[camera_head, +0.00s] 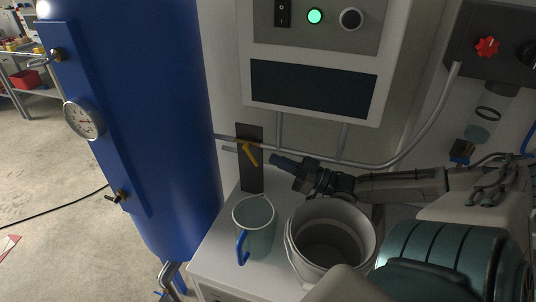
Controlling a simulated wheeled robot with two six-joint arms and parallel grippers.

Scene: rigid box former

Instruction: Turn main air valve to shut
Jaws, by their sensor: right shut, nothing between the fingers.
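The main air valve appears to be the yellow lever (249,154) in front of a dark upright plate (252,180), on the pipe that leaves the blue tank. The lever slants down to the right, neither in line with the pipe nor square to it. My right gripper (273,159) comes in from the right, its fingers shut and empty. Its tips point left at the lever's lower end, with a small gap in the picture; whether they touch in depth I cannot tell. My left gripper is not in view.
A jug with a blue handle (256,240) and a pale bucket (296,258) stand on the white cabinet below my right gripper. The blue tank (160,120) with a gauge (83,120) fills the left. A control panel (312,85) hangs above; a red knob (487,47) is upper right.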

